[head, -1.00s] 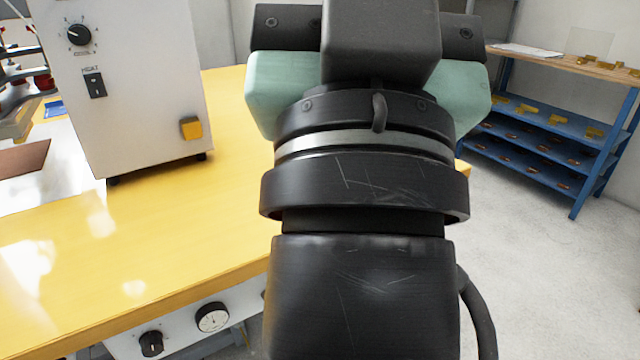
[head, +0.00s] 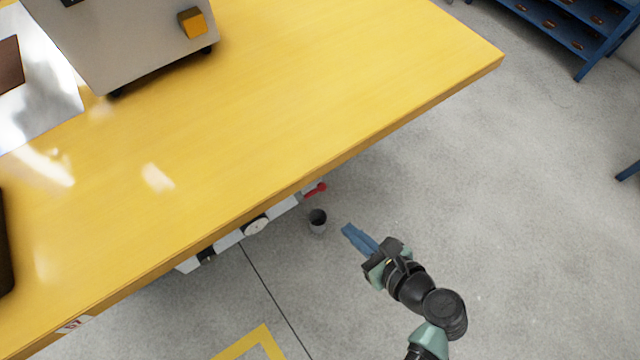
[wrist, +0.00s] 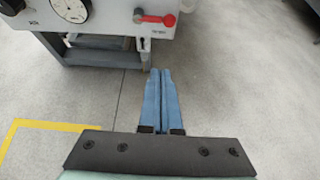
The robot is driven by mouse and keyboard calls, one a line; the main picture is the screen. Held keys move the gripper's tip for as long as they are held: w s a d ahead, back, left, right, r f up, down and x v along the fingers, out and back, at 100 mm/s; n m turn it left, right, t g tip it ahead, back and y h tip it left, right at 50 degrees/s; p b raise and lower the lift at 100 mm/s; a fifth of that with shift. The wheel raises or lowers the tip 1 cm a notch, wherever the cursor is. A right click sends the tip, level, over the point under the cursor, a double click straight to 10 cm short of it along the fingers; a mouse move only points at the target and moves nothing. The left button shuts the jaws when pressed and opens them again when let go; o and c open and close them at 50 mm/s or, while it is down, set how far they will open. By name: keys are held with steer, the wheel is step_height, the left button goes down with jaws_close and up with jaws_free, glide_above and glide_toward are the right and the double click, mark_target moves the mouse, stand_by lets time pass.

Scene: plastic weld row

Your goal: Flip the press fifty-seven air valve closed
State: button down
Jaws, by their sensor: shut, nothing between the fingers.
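The air valve has a red lever with a round knob. In the wrist view the red lever (wrist: 155,19) lies roughly level along the front of a light grey panel (wrist: 110,25), its knob pointing right. In the head view only the red lever's knob end (head: 318,188) shows below the yellow bench edge; the bench top hides the rest. My gripper (head: 346,229) has blue fingers and is shut and empty, below and right of the lever in the head view. In the wrist view my gripper's fingertips (wrist: 160,71) sit below the lever, apart from it.
The yellow bench (head: 330,100) overhangs the panel. A dial gauge (head: 256,225) sits left of the valve. A grey cup-like cylinder (head: 317,221) shows below the lever; its support is unclear. A small 57 label (head: 75,323) marks the bench edge.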

mark_target(312, 192)
steer(key=b+x, duration=0.4)
steer(key=x, duration=0.6)
steer(key=shift+w+a+r, duration=0.1)
steer(key=shift+w+r, duration=0.05)
steer(key=shift+r, duration=0.8)
steer(key=shift+w+a+r, duration=0.1)
steer(key=shift+r, duration=0.9)
steer(key=shift+w, duration=0.15)
